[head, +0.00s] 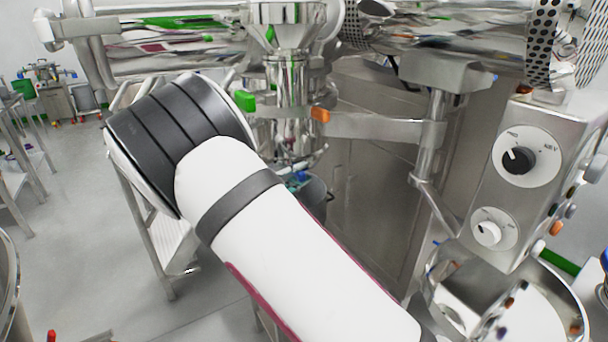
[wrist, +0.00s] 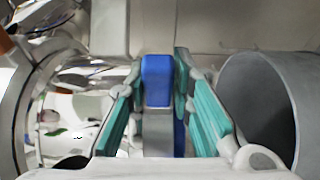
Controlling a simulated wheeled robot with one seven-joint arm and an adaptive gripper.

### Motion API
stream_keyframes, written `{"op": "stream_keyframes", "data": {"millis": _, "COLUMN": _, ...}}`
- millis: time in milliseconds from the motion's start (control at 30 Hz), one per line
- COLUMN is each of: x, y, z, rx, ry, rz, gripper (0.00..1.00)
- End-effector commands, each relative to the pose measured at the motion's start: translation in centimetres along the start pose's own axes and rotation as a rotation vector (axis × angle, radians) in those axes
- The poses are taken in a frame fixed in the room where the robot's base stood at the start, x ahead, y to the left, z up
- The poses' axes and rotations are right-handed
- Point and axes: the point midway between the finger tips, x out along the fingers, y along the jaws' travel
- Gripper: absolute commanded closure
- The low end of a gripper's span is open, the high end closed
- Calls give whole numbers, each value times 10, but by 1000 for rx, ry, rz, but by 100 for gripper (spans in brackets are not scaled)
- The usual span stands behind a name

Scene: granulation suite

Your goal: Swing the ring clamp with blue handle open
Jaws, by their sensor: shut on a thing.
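The blue handle (wrist: 157,82) of the ring clamp stands in the middle of the wrist view. My gripper (wrist: 159,95) has its teal-padded fingers on either side of the handle and is shut on it. The clamp's ring itself cannot be clearly made out. In the head view my white and black arm covers much of the middle. A small patch of blue and teal at my gripper (head: 298,178) shows just past the arm, below the steel column (head: 290,95).
A grey cylinder (wrist: 262,105) stands close right of my fingers in the wrist view; shiny round steelwork (wrist: 75,100) is at the left. In the head view, a control box with knobs (head: 545,170) and a steel bowl (head: 575,300) stand at the right. Open floor (head: 70,230) lies left.

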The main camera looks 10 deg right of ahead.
Motion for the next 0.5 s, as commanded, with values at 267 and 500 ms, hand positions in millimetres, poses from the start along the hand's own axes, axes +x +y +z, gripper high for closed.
{"op": "stream_keyframes", "data": {"millis": 267, "x": 0, "y": 4, "z": -2, "rx": 7, "ry": 4, "rz": 5, "gripper": 65}}
{"op": "stream_keyframes", "data": {"millis": 500, "x": 0, "y": 2, "z": -1, "rx": 4, "ry": 3, "rz": 3, "gripper": 60}}
